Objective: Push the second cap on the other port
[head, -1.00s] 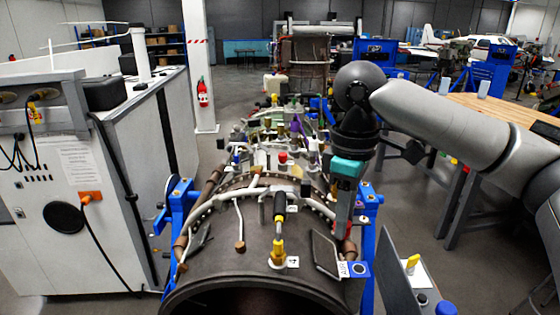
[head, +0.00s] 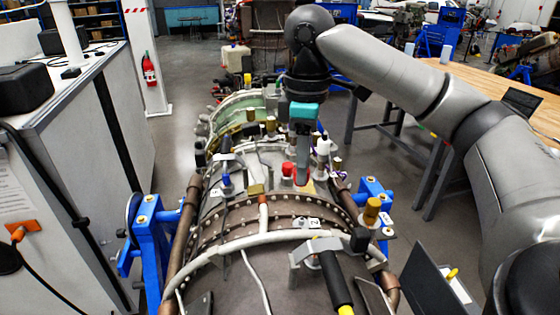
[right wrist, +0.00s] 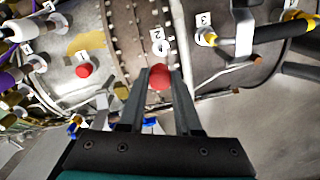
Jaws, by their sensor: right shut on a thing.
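My right gripper (head: 303,178) points down over the engine casing, close beside a red cap (head: 287,170) in the head view. In the right wrist view, my right gripper (right wrist: 160,82) is shut on a second red cap (right wrist: 160,77), held between its fingertips. The first red cap (right wrist: 84,70) sits on the casing to the left. Label 2 (right wrist: 158,34) and a small white fitting (right wrist: 161,48) show just beyond the held cap. I cannot tell the gap between cap and fitting. The held cap is not clear in the head view. My left gripper is out of view.
Label 3 (right wrist: 203,20) and a yellow-and-black fitting (right wrist: 215,40) lie right of the fingers. White pipes and a bolted flange (head: 240,217) cross the casing. A blue stand (head: 155,235) holds the engine. A wooden table (head: 490,105) is at the right.

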